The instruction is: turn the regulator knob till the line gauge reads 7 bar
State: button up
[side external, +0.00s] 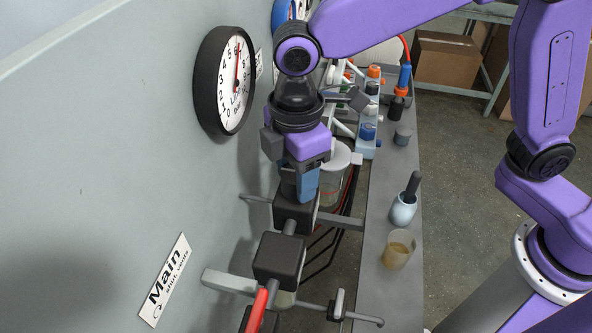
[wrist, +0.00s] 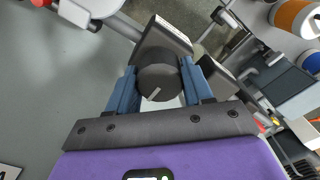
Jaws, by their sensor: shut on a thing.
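The line gauge (side external: 234,82) is a white dial with a black rim on the grey panel, upper left in the side view. Its red needle points nearly straight up, close to the 6; the exact reading is hard to make out. The regulator knob (wrist: 158,78) is dark and round, with a pale line on its face. My gripper (wrist: 159,70) is shut on the knob, one blue finger on each side. In the side view my gripper (side external: 303,186) points down at the dark regulator block (side external: 296,213), and its fingers hide the knob.
A dark valve block with a red handle (side external: 258,308) stands in front, near the "Main" label (side external: 163,280). A grey shelf (side external: 378,290) at the right holds a beaker of brown liquid (side external: 398,250) and a pale blue pot (side external: 404,208). Bottles stand farther back.

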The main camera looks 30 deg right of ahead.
jog(key=shift+m, duration=1.9)
jog(key=o, duration=1)
jog(key=shift+o, duration=0.2)
notch_tip(320, 180, up, 18)
jog(key=shift+f, duration=0.25)
jog(key=s+d+f, duration=0.5)
jog(key=d+f, duration=0.1)
jog(key=d, duration=0.3)
jog(key=s+d+f+m, duration=0.1)
jog(key=s+d+f, duration=0.4)
jog(key=d, duration=0.4)
jog(key=s+d+f, duration=0.6)
jog(key=d+f, duration=0.1)
jog(key=d, duration=0.2)
jog(key=shift+d+f, duration=0.2)
jog(key=shift+d, duration=0.1)
